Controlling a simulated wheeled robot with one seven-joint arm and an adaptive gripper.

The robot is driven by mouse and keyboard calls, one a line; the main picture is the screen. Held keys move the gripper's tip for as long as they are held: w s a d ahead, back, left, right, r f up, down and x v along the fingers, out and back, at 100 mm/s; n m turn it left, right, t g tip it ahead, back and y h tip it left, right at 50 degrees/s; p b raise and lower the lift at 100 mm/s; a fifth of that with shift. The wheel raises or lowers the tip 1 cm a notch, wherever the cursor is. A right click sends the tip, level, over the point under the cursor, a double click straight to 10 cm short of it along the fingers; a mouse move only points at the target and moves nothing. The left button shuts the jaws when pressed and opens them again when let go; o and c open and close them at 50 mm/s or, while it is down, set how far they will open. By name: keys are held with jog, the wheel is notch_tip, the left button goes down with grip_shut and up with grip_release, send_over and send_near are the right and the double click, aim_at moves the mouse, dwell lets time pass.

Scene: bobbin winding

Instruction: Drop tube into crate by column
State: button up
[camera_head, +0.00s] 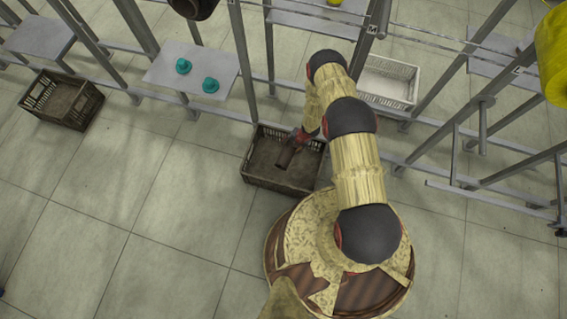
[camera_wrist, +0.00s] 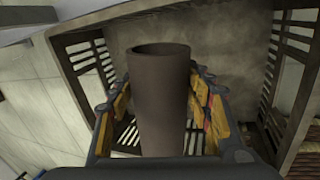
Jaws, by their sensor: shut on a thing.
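A brown hollow tube (camera_wrist: 160,95) is held upright in the wrist view between the yellow-padded fingers of my gripper (camera_wrist: 160,112). My gripper is shut on it. In the head view the tube (camera_head: 286,157) shows as a small dark cylinder at the end of my gripper (camera_head: 298,142), over a dark brown slatted crate (camera_head: 270,187) on the floor. The crate's slatted wall and bare bottom also show in the wrist view (camera_wrist: 225,30), around and below the tube. The tube's lower end is hidden by the gripper body in the wrist view.
Another brown crate (camera_head: 62,100) stands on the floor at the far left. A white crate (camera_head: 388,82) stands behind my arm to the right. The front floor is clear.

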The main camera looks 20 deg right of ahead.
notch_tip(320, 180, down, 2)
jog(key=shift+f+b, duration=0.1)
jog(key=shift+b, duration=0.35)
jog(key=o, duration=1.2)
jog(key=shift+o, duration=0.2)
jog(key=v, duration=1.2)
